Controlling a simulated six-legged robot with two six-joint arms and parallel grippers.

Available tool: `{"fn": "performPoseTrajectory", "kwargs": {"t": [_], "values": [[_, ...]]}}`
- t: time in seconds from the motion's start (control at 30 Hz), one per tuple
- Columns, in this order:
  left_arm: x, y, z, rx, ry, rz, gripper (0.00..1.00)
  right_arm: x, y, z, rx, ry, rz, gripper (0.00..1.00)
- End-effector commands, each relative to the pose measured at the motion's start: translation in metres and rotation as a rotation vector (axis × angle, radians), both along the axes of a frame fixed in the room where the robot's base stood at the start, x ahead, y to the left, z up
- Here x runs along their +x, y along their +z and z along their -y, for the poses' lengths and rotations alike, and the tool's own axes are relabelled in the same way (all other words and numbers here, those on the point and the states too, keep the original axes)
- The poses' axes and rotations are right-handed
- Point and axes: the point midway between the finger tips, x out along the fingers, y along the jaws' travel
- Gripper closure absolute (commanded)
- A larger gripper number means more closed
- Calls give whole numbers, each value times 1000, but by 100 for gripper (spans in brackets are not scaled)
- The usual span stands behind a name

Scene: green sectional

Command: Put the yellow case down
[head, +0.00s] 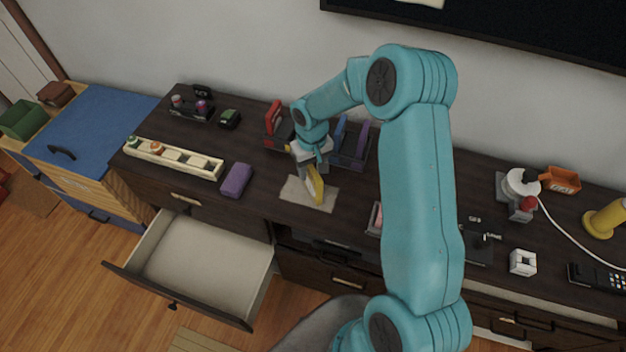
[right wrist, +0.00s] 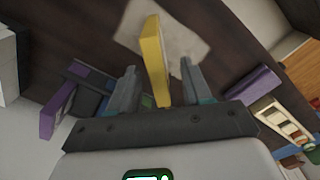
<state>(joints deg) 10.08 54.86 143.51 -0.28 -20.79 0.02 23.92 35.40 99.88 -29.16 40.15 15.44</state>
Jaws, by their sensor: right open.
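The yellow case (head: 315,184) stands on edge at a pale beige mat (head: 294,194) on the dark cabinet top in the head view. In the right wrist view the yellow case (right wrist: 154,60) stands between the two fingers, with the mat (right wrist: 188,36) around its far end. My right gripper (right wrist: 157,80) is open, its fingers on either side of the case with gaps visible. In the head view my right gripper (head: 309,172) is low over the mat, partly hidden by its own wrist. My left gripper is not in view.
A rack (head: 350,158) with a blue and a purple case stands behind the mat. A red case (head: 273,120) is behind it to the left. A purple case (head: 236,180) and a cream tray (head: 172,160) lie left. An open drawer (head: 205,258) juts out in front.

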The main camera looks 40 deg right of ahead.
Motion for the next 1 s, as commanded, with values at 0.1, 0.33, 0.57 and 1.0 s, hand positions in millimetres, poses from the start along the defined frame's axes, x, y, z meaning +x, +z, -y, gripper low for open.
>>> {"fn": "performPoseTrajectory", "kwargs": {"t": [0.1,0.33,0.57,1.0], "values": [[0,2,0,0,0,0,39,1,-8,-1,1,0,1,51],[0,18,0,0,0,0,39,-1,-38,4,2,0,-4,51],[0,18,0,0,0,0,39,1,-59,4,1,0,3,51],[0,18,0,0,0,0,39,1,-59,4,0,0,2,100]]}}
